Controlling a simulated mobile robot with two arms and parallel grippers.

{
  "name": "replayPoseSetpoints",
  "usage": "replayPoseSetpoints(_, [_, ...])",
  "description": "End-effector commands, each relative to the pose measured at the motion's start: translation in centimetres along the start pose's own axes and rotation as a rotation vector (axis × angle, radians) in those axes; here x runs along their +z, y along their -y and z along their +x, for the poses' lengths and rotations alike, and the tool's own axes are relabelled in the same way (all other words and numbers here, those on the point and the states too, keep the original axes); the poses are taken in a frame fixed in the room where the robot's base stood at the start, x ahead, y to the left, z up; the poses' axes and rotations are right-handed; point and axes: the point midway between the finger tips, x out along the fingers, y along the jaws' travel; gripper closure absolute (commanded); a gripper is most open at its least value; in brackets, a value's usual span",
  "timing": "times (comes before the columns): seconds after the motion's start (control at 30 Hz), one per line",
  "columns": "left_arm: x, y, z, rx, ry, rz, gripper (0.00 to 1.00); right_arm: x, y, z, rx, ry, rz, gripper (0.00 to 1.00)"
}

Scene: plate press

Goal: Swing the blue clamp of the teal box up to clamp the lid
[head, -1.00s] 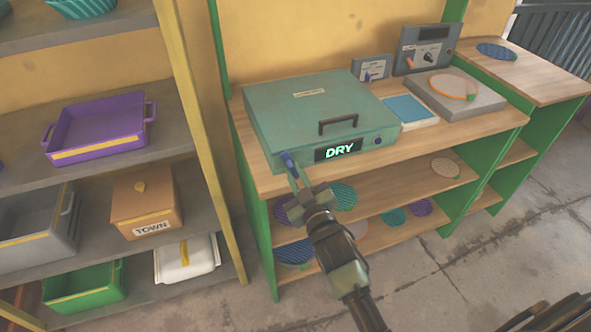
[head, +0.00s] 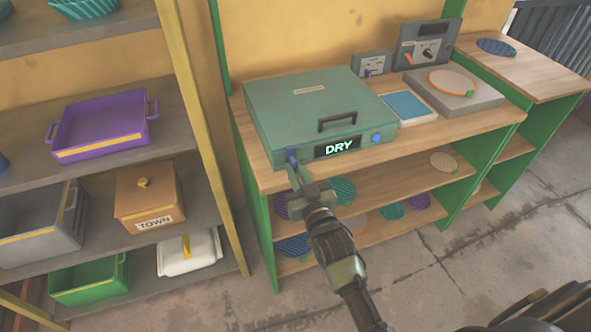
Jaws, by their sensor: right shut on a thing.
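The teal box (head: 305,110) sits on the wooden bench top with its lid down and a dark handle on the lid. My left gripper is not in view.
A blue pad (head: 408,106) and a grey plate unit (head: 452,92) stand right of the box. Control boxes are behind. A lower shelf (head: 380,182) with several round discs lies under the bench top. A yellow post (head: 190,120) and storage shelf are at left.

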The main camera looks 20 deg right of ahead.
Motion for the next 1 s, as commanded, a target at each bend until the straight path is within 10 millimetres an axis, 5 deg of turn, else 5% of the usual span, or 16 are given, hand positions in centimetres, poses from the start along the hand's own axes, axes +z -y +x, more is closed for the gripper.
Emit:
replayPoseSetpoints(0.2, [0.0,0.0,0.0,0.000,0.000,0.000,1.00,0.2,0.1,-0.1,0.000,0.005,0.005,1.00])
replayPoseSetpoints(0.23, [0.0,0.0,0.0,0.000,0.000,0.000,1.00,0.2,0.1,-0.1,0.000,0.005,0.005,0.82])
replayPoseSetpoints(0.3, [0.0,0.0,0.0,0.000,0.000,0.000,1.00,0.2,0.1,-0.1,0.000,0.004,0.005,0.65])
replayPoseSetpoints(0.67, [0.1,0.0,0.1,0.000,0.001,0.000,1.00,0.1,0.0,-0.4,0.000,0.002,0.002,0.65])
replayPoseSetpoints(1.0, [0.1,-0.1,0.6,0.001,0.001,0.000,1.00,0.3,0.0,-5.7,0.000,0.004,0.003,0.65])
